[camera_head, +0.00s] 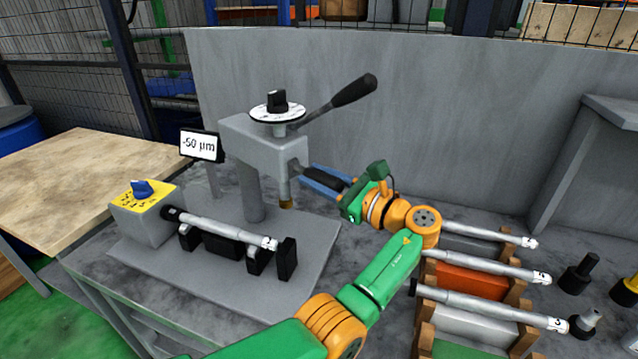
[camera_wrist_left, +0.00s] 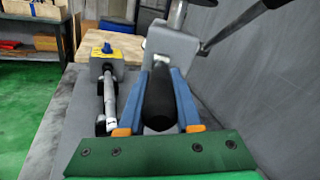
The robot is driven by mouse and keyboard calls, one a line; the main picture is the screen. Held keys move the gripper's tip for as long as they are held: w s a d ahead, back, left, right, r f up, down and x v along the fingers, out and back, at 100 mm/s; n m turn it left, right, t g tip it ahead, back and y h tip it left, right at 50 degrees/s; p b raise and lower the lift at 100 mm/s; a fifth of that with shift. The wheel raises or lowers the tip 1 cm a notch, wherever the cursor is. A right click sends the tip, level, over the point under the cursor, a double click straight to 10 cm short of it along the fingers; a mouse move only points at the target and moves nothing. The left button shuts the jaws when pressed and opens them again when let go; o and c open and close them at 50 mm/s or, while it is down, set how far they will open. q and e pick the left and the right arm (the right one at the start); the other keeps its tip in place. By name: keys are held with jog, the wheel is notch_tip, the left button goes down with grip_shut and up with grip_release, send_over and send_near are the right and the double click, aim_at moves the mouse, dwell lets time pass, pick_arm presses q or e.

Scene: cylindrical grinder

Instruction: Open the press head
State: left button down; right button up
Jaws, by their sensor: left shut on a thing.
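The press head (camera_head: 265,140) is a grey block on a column, with a round white dial (camera_head: 278,112) and black knob on top. A long lever (camera_head: 340,100) with a black grip slants up to the right from it. My left gripper (camera_head: 312,178) is at the right side of the press. Its blue fingers are shut on a black handle (camera_head: 324,176), which lies between them in the wrist view (camera_wrist_left: 158,105). The handle's far end points toward the grey press body (camera_wrist_left: 172,48); the exact joint is hidden. My right gripper is not in view.
A display (camera_head: 201,145) reads -50 µm. A metal shaft (camera_head: 220,230) rests on black supports beside a yellow-topped box (camera_head: 142,197) with a blue knob. Several similar shafts lie on a rack (camera_head: 470,282) at the right. A grey wall (camera_head: 450,110) stands close behind.

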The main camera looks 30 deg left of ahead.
aim_at(342, 189)
pick_arm(q)
jog(key=shift+w, duration=0.15)
jog(key=c, duration=0.9)
grip_release()
jog(key=o, duration=0.3)
jog(key=shift+a, duration=0.1)
jog(key=shift+a+f, duration=0.1)
jog(key=d+b, duration=0.1)
jog(key=d, duration=0.1)
jog(key=d+b, duration=0.1)
jog(key=d, duration=0.1)
jog(key=d+b, duration=0.1)
jog(key=d, duration=0.1)
jog(key=shift+s+d+f, duration=0.1)
jog(key=shift+s+d, duration=0.25)
jog(key=shift+d, duration=0.25)
